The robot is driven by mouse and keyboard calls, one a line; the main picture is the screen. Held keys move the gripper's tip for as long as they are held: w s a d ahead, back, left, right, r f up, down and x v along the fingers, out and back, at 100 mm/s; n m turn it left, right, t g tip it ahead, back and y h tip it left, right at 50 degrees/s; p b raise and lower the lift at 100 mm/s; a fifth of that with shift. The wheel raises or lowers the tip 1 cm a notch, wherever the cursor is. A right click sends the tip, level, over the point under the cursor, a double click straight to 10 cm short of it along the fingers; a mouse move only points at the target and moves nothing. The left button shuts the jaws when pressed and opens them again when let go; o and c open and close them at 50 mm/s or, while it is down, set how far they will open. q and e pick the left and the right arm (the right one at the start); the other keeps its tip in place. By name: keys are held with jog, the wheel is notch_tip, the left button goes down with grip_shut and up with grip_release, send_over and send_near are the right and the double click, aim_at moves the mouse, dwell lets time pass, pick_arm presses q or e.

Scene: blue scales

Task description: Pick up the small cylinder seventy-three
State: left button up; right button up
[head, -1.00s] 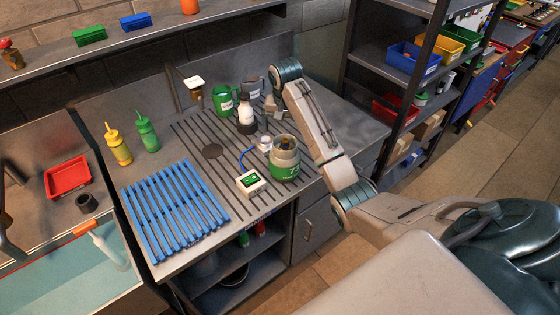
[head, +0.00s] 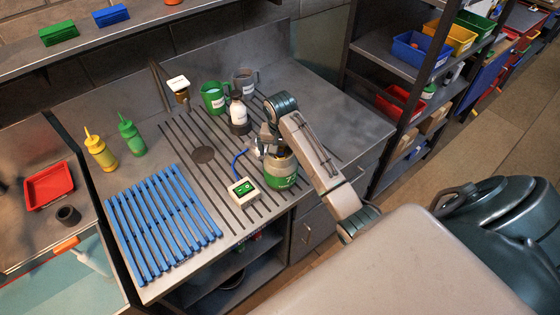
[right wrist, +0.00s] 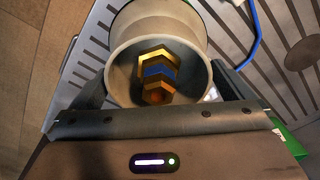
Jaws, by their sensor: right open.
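The small cylinder (head: 282,181), cream with a green band and a partly visible number beginning with 7, stands upright on the grooved metal counter (head: 340,110). My right gripper (head: 268,140) is at its top, hiding part of it in the head view. In the right wrist view, the cylinder (right wrist: 130,28) shows its round cream rim and a brass and blue fitting inside. The open fingers of my right gripper (right wrist: 160,88) stand on either side of the rim. Whether they touch it cannot be told. My left gripper is not in view.
A white scale box with a green display (head: 243,191) sits close left of the cylinder, with a blue cable (head: 238,160) behind. A white-capped bottle (head: 238,112), a green mug (head: 213,98) and a grey mug (head: 245,80) stand behind. A blue rack (head: 160,222) lies left.

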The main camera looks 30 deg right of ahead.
jog(key=shift+s+r, duration=0.1)
jog(key=shift+s+a+r, duration=0.55)
jog(key=shift+s+r, duration=0.05)
jog(key=c, duration=0.7)
jog(key=shift+f, duration=0.1)
jog(key=c, duration=0.3)
jog(key=shift+w+d+f, duration=0.1)
jog(key=c, duration=0.8)
jog(key=shift+c, duration=0.9)
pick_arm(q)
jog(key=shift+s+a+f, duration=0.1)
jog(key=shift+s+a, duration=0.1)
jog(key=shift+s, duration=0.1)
pick_arm(e)
jog(key=shift+w, duration=0.1)
